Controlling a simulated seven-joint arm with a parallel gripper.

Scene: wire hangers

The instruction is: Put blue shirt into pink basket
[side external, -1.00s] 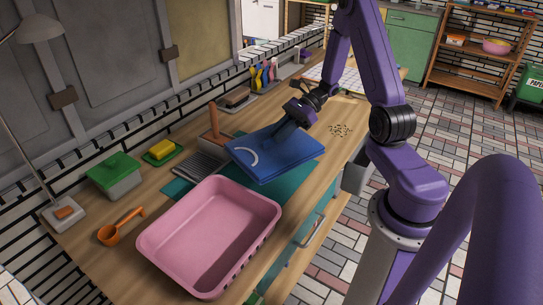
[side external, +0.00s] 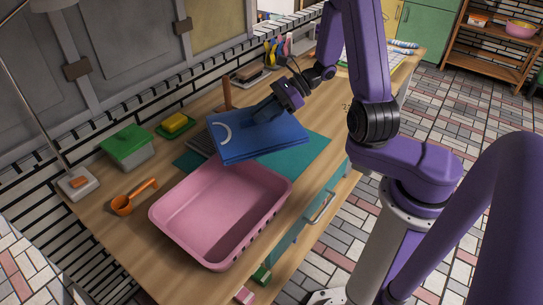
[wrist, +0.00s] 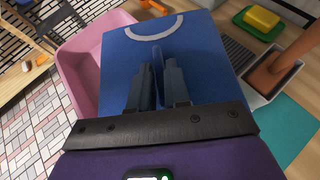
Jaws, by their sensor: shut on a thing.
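The folded blue shirt (side external: 254,141), with a pale curved collar mark, is held in my gripper (side external: 272,109). In the wrist view, the two dark fingers (wrist: 158,85) pinch a raised fold of the blue shirt (wrist: 195,62). The shirt is tilted and appears lifted above the teal mat. Its near edge overlaps the far rim of the pink basket in the side view. The pink basket (side external: 205,222) stands on the wooden table and its visible inside is empty. In the wrist view the pink basket (wrist: 77,62) is partly hidden behind the shirt.
A teal mat (side external: 309,147) lies beyond the basket. A green-lidded box (side external: 127,147), a yellow sponge (side external: 175,122) and an orange scoop (side external: 132,198) are left of the basket. A tall brown-handled thing (side external: 227,94) stands behind the shirt. The table's front edge is close to the basket's right.

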